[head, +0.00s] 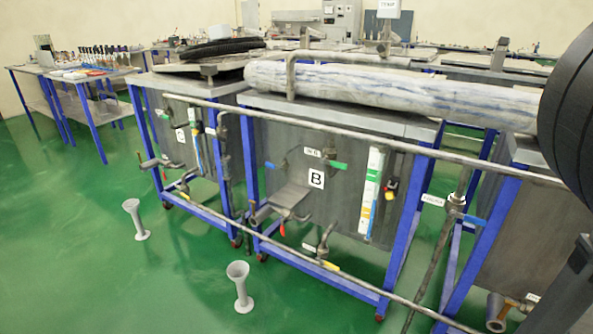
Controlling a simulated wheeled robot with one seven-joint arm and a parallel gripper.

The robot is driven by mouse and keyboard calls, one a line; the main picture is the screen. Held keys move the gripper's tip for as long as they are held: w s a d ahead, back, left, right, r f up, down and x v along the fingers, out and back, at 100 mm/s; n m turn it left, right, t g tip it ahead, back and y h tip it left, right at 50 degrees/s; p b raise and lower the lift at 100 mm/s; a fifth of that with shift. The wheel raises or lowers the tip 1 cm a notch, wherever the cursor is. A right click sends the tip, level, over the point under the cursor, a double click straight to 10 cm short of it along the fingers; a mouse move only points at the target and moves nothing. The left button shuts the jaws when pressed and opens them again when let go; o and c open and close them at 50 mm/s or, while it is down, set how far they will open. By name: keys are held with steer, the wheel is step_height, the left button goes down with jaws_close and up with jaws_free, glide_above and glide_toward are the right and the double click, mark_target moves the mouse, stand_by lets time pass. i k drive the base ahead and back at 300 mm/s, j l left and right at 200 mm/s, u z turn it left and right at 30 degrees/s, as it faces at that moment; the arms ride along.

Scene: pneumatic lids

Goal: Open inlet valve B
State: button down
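The tank marked B (316,180) is a grey box in a blue frame at the middle. A valve with a green handle (337,165) is on its upper front, beside a small white label (312,152) too small to read. A blue-handled fitting (271,166) is to its left. Lower down are a red handle (283,230) by the spout and a yellow handle (330,265) on the bottom pipe. A blue-handled valve (474,220) is on the pipe to the right. I cannot tell which one is inlet valve B. My gripper is not in view.
A long pipe (400,148) runs across the tank fronts, and another runs low. A wrapped cylinder (390,90) lies on top. Two grey funnel stands (241,287) (136,220) stand on the green floor. Floor at front left is clear. My dark arm parts block the right edge.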

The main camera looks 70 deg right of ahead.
mark_target(343, 166)
steer(key=i, duration=1)
steer(key=z, duration=2.25)
